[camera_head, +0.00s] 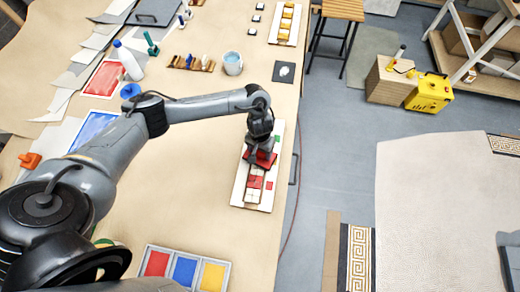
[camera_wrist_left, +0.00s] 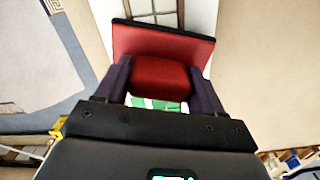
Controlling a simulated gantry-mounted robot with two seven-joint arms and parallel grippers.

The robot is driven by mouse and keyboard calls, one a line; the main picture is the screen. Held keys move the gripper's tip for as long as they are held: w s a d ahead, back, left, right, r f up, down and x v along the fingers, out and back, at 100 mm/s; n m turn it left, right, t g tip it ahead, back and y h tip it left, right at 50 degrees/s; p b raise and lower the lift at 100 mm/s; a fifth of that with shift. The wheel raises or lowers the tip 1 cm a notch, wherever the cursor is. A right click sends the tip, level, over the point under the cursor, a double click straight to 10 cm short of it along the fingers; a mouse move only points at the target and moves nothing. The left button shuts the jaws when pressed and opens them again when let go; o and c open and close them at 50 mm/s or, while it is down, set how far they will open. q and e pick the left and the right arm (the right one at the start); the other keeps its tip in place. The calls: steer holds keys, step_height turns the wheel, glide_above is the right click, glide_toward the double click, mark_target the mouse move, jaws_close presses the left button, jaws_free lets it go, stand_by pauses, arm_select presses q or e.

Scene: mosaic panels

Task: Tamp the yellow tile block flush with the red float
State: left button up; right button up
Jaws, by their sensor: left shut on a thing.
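My left gripper (camera_head: 261,150) is over the white mosaic panel (camera_head: 238,192), shut on the red float (camera_head: 266,161). In the left wrist view its two dark fingers clasp the float's red block-like grip (camera_wrist_left: 160,78), with the wider red plate with a dark edge beyond it. The float covers the middle of the panel, and I cannot tell whether it touches the tiles. Red tiles (camera_head: 255,182) show in front of it, and green shows behind it and between the fingers. I cannot make out the yellow tile block on this panel; the float or gripper may hide it. My right gripper is out of view.
A tray with red, blue and yellow compartments (camera_head: 230,277) lies at the near edge. Another panel with yellow blocks (camera_head: 276,37) is at the far end. Table left of the panel is clear.

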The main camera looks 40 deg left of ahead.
arm_select(q)
steer(key=shift+a+f+p, duration=0.1)
steer(key=shift+f+p, duration=0.1)
steer(key=shift+p, duration=0.15)
stand_by(1.5)
step_height(320, 180, up, 7)
steer(key=p, duration=0.9)
steer(key=shift+r+p, duration=0.2)
steer(key=shift+p, duration=0.1)
stand_by(0.5)
